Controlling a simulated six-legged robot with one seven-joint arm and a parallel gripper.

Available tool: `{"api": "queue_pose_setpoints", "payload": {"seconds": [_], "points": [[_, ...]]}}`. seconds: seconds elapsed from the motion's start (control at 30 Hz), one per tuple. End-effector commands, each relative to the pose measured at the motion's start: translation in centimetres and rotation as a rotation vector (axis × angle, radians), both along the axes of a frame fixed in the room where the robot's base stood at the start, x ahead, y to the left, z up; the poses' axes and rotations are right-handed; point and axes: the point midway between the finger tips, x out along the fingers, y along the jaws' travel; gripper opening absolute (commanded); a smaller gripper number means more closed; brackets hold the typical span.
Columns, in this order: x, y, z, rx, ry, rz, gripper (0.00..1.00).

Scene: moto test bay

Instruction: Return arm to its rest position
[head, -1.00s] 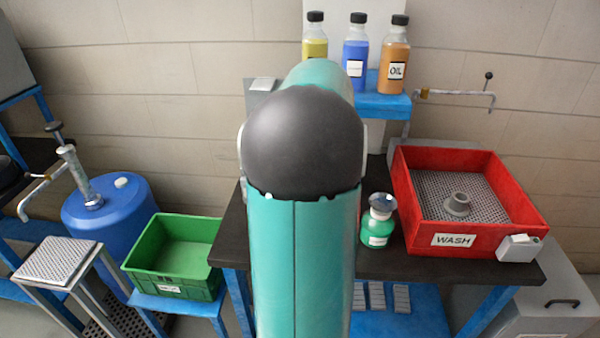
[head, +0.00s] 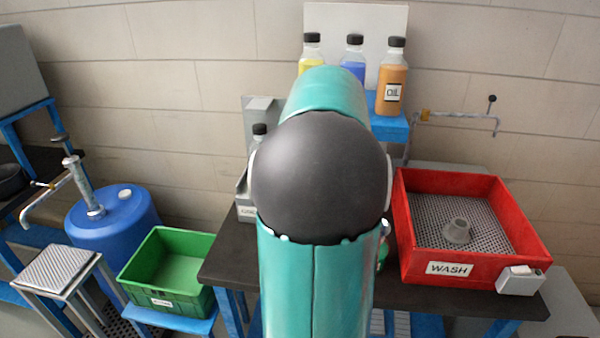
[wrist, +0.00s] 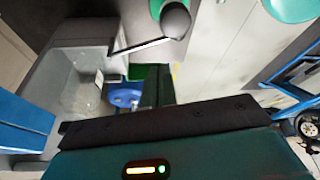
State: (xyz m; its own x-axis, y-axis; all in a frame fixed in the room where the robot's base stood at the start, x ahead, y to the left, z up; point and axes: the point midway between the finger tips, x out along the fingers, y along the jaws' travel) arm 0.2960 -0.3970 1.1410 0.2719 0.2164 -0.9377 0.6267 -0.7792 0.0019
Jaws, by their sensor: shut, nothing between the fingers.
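My arm, with teal links and a dark round joint, rises through the middle of the head view. It covers part of the dark workbench (head: 225,262) and the shelf behind it. My gripper is not visible in the head view. In the wrist view, my gripper's dark fingers (wrist: 157,88) stand close together above a black bar and a teal housing with a lit indicator. They look shut and hold nothing that I can see.
The red WASH tray (head: 408,262) stands right of my arm with a grey ring part (head: 457,231) in it. A green crate (head: 137,263) and blue drum (head: 130,215) are at left. Bottles, including an oil bottle (head: 392,80), stand on the back shelf.

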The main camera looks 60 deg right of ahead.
Motion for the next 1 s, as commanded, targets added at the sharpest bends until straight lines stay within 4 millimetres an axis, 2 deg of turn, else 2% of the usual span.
{"api": "queue_pose_setpoints", "payload": {"seconds": [0.77, 0.87, 0.97, 1.0], "points": [[0.5, 0.5, 0.3, 0.001, -0.001, 0.002, 0.0], [1.0, 1.4, 0.5, -0.002, 0.004, -0.006, 0.0], [2.1, 3.7, 0.9, -0.006, 0.016, -0.037, 0.0], [2.6, 5.2, 1.0, -0.008, 0.024, -0.055, 0.0]]}}
